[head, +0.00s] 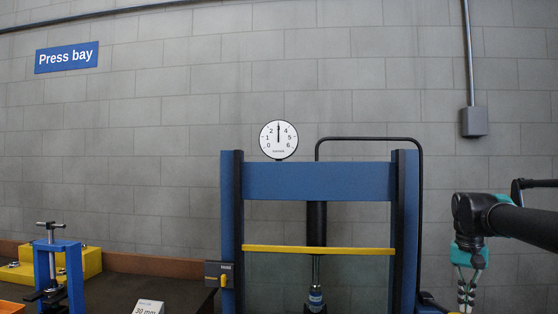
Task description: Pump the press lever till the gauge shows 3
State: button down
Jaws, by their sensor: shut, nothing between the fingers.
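The blue press frame (318,181) stands in the middle of the head view, with a dark ram cylinder (316,222) at its centre and a yellow crossbar (318,249). The round white gauge (278,140) sits on top of the frame. Its needle points straight up, between the 2 and the 4, over the spot where 3 would be. My gripper (466,296) hangs at the lower right, pointing down, shut and empty. Its tips are at the bottom edge. The press lever is not clearly seen; dark parts by the right post's foot may belong to the pump.
A black hose (421,220) loops down the right side. A small dark box with a yellow knob (224,280) is on the left post. A blue puller (58,270), a yellow block (88,263) and a "30 mm" card (148,307) are at the lower left.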

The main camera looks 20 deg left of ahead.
jog(key=shift+r, duration=0.1)
dwell(0.4)
jog(key=shift+r, duration=2.45)
